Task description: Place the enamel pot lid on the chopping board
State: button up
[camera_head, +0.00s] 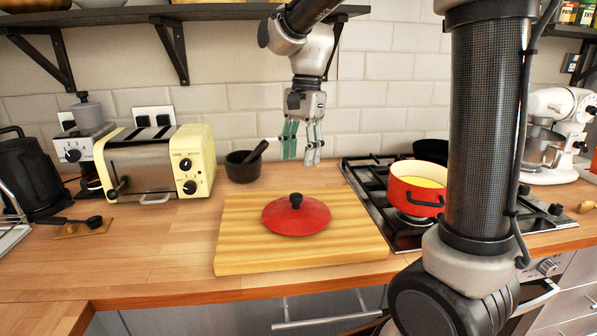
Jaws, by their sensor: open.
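The red enamel pot lid (296,217) with a dark knob lies on the wooden chopping board (240,258), near its middle. The board lies on the worktop at the front edge. My gripper (301,148) is open and empty, pointing down, above and behind the lid and clear of it. A red pot (416,193) with yellow contents stands uncovered on the hob to the right of the board.
A black mortar with pestle (243,166) stands behind the board. A cream toaster (150,165) stands to the left. The gas hob (372,180) lies to the right. A shelf (180,13) hangs above.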

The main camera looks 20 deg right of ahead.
jog(key=s+d+n+t, duration=0.2)
jog(key=s+d+n, duration=0.3)
jog(key=s, duration=0.5)
jog(key=s+d+r+n+t+h, duration=0.1)
jog(key=s+d+n+t, duration=0.2)
jog(key=s+d+n, duration=0.3)
jog(key=s+d, duration=0.2)
jog(key=s, duration=0.2)
jog(key=shift+d+h, duration=0.25)
jog(key=shift+h, duration=0.05)
